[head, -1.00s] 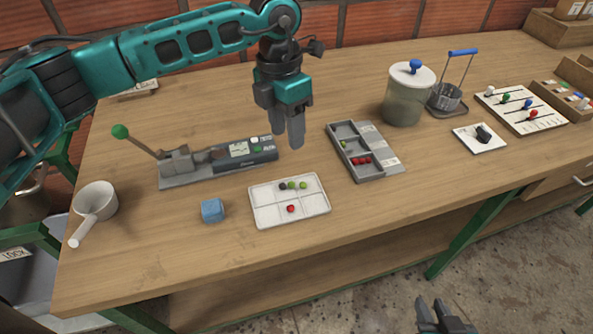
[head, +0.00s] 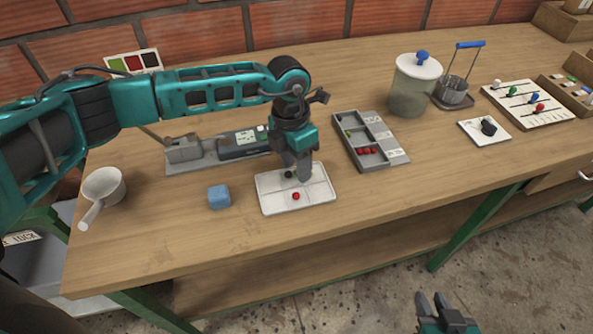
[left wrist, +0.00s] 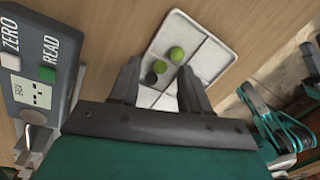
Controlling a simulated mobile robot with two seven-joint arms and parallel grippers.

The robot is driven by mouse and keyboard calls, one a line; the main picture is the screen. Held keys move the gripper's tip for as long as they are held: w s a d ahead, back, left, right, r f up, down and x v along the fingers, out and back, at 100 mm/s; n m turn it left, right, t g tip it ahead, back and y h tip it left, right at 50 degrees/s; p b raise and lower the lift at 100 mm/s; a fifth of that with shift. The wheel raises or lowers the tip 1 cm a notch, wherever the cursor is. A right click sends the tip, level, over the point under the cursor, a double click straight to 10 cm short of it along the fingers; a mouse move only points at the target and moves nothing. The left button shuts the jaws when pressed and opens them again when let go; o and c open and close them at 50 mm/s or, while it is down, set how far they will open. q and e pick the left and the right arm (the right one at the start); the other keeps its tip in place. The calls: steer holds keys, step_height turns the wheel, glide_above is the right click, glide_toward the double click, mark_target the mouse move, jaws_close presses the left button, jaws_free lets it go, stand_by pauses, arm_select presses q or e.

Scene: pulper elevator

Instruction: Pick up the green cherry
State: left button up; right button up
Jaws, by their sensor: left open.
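Two green cherries lie in the white divided tray (head: 318,197), and show in the left wrist view as a farther one (left wrist: 177,53) and a nearer one (left wrist: 159,67). A black cherry (left wrist: 150,78) lies beside the nearer one; it also shows in the head view (head: 289,174). A red cherry (head: 296,196) lies in a front compartment. My left gripper (head: 304,174) points down over the tray's back part, open, its fingers on either side of the cherry row. In the head view it largely hides the green cherries. My right gripper (head: 432,301) is open and empty, low in front of the table.
A grey sorting box (head: 375,160) with red and green cherries stands right of the tray. A blue cube (head: 219,197) and a white ladle-like cup (head: 103,186) are to the left. A grey meter (head: 243,142) lies behind. A lidded jar (head: 408,91) stands farther right.

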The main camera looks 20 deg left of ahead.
arm_select(q)
steer(key=shift+s+f, duration=0.2)
steer(key=shift+f, duration=0.1)
steer(key=shift+c, duration=0.2)
